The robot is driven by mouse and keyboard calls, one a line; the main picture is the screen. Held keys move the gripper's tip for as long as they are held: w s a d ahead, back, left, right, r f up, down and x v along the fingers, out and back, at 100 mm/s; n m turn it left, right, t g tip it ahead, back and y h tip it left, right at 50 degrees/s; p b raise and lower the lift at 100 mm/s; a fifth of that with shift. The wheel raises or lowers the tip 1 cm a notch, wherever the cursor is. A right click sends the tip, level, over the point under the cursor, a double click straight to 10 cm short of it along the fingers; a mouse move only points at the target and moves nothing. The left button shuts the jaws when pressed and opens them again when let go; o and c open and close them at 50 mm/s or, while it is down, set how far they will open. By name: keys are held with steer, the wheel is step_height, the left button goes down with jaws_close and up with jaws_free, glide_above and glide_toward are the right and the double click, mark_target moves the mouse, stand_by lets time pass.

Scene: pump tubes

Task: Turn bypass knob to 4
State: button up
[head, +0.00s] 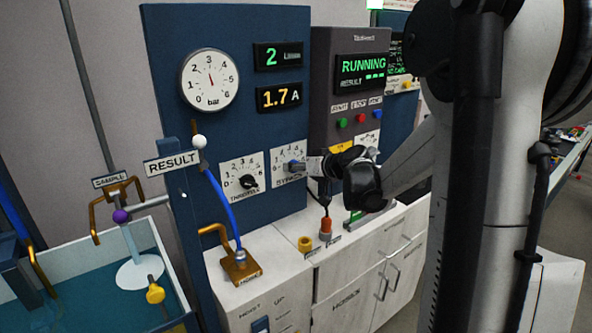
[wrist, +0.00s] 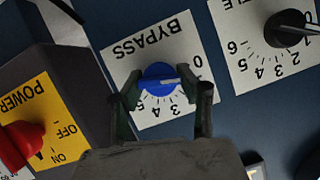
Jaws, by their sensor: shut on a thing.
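The bypass knob is blue and sits on a white dial plate (wrist: 123,72) marked BYPASS. In the wrist view the knob (wrist: 158,76) is between the two fingers of my gripper (wrist: 165,97), which are shut on its sides. The white line on the knob lies nearly level, its right end toward the low numbers past 0. The fingers cover parts of the scale. In the head view my gripper (head: 311,165) reaches the panel from the right, and the blue knob (head: 296,166) shows just at its tip.
The throttle knob (head: 249,182) is black, left of bypass; it shows at upper right in the wrist view (wrist: 290,27). A red power knob (wrist: 22,141) is close on the left there. The gauge (head: 209,79) reads near 3; displays show 2 and 1.7 A.

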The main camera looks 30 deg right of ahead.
steer(key=m+y+b, duration=0.1)
steer(key=m, duration=0.1)
steer(key=m+y+b, duration=0.1)
steer(key=m, duration=0.1)
steer(key=shift+d+f+y+b, duration=0.1)
steer(key=shift+f+y+b, duration=0.1)
steer(key=shift+y+b, duration=0.2)
steer(key=m+t+y+b, duration=0.1)
steer(key=m+b, duration=0.2)
steer(key=m, duration=0.1)
steer(key=shift+f+y, duration=0.1)
steer(key=shift+y, duration=0.3)
steer(key=m+t+b, duration=0.1)
steer(key=m, duration=0.1)
steer(key=m+y+b, duration=0.1)
steer(key=m, duration=0.1)
steer(key=shift+f+m+t+b, duration=0.1)
steer(key=shift+m+t+b, duration=1.2)
steer(key=shift+m+b, duration=0.15)
steer(key=shift+m, duration=1.35)
steer(key=shift+y, duration=0.3)
steer(key=o, duration=1.2)
steer(key=shift+o, duration=0.2)
steer(key=v, duration=1.2)
